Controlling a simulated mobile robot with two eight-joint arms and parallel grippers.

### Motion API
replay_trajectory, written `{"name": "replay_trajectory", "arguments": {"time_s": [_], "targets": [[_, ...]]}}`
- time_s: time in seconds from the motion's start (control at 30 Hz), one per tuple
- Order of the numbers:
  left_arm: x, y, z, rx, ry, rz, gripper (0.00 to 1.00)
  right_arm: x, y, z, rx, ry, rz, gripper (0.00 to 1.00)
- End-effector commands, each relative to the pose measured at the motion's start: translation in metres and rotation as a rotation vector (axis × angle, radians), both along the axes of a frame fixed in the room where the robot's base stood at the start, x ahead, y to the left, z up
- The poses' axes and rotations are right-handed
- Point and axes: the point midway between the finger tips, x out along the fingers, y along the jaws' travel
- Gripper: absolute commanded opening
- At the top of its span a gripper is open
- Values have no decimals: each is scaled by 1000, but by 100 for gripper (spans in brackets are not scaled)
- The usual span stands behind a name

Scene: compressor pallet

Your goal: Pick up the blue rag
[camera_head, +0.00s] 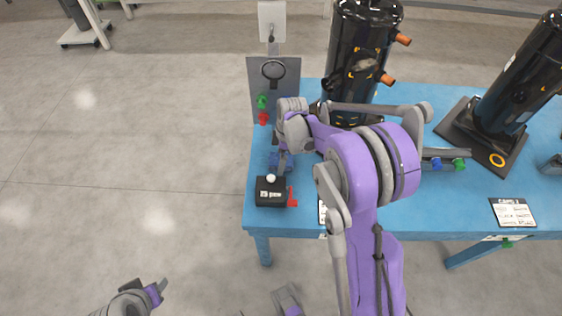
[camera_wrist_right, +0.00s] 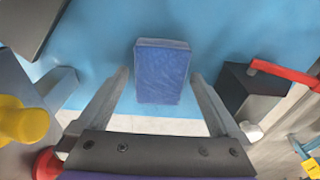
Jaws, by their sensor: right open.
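The blue rag (camera_wrist_right: 162,72) looks like a folded, block-shaped bundle on the blue table (camera_wrist_right: 100,42). In the right wrist view it lies between the two fingers of my right gripper (camera_wrist_right: 160,76), with a gap on each side. The gripper is open and empty. In the head view the rag (camera_head: 281,161) is partly covered by my right gripper (camera_head: 282,158), near the table's left edge. My left gripper (camera_head: 152,292) is low at the bottom left, away from the table; its jaws are not clear.
A black box (camera_head: 270,192) with a red lever stands close in front of the rag. Behind is an upright grey panel (camera_head: 274,82) with green and red knobs. Black cylinders (camera_head: 358,55) (camera_head: 512,85) stand at back and right. A card (camera_head: 512,213) lies front right.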

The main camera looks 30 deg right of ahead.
Motion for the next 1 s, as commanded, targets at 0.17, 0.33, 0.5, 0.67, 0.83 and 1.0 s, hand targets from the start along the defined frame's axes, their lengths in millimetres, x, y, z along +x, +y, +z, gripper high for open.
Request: {"name": "replay_trajectory", "arguments": {"time_s": [0.17, 0.33, 0.5, 0.67, 0.83, 1.0], "targets": [[0, 0, 0, 0, 0, 0, 50, 0, 0, 0, 0, 0, 0, 100], [0, 0, 0, 0, 0, 0, 50, 0, 0, 0, 0, 0, 0, 69], [0, 0, 0, 0, 0, 0, 50, 0, 0, 0, 0, 0, 0, 39], [0, 0, 0, 0, 0, 0, 50, 0, 0, 0, 0, 0, 0, 23], [0, 0, 2, 0, -1, 0, 50, 0, 0, 2, 0, 0, 0, 23], [1, 0, 8, 0, -3, 0, 50, 0, 0, 21, 0, 0, 0, 23]]}}
